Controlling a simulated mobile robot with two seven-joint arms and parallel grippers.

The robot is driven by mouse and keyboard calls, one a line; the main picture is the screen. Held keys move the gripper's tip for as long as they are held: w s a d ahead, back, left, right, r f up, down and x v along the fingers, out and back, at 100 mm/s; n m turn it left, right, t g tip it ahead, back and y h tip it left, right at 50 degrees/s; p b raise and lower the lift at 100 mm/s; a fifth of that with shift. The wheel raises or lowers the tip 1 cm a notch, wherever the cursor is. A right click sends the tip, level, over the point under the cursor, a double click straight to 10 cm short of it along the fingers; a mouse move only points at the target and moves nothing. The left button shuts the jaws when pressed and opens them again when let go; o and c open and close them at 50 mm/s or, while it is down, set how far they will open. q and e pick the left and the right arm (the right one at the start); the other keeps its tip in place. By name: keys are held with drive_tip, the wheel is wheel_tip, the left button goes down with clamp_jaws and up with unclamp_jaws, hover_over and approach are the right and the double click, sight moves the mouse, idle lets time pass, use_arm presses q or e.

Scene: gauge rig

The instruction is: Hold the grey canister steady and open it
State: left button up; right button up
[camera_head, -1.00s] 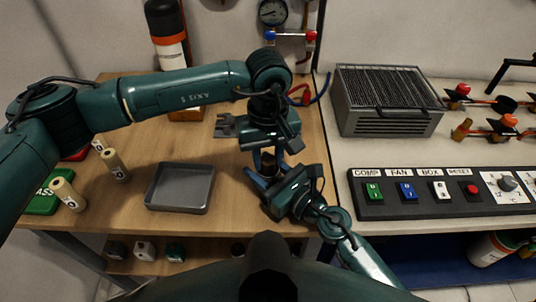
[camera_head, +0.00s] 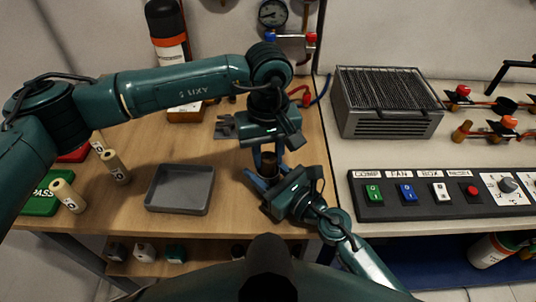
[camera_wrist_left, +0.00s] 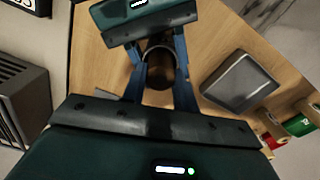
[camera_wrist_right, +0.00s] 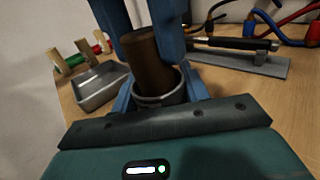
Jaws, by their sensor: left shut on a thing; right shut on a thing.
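The canister shows in the right wrist view as a grey round cup (camera_wrist_right: 160,92) with a brown cylinder (camera_wrist_right: 146,55) rising out of it, leaning a little in that view. In the head view its brown part (camera_head: 269,163) shows between the two hands. My left gripper (camera_head: 270,154) comes from above, its blue fingers (camera_wrist_right: 148,18) on either side of the brown part. My right gripper (camera_head: 262,180) is low, its blue fingers shut around the grey cup. In the left wrist view the dark canister (camera_wrist_left: 158,72) sits between blue fingers. The exact contact spots are partly hidden.
An empty grey tray (camera_head: 181,189) lies left of the hands. Pale cylinders (camera_head: 115,167) and a green PASS pad (camera_head: 40,200) are at the far left. A grey bracket (camera_head: 226,127) lies behind. A grilled box (camera_head: 386,102) and switch panel (camera_head: 430,192) stand right.

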use_arm(q)
drive_tip(key=shift+r, duration=0.5)
drive_tip(key=shift+r, duration=2)
use_arm(e)
drive_tip(key=o, duration=1.5)
drive_tip(key=shift+c, duration=0.2)
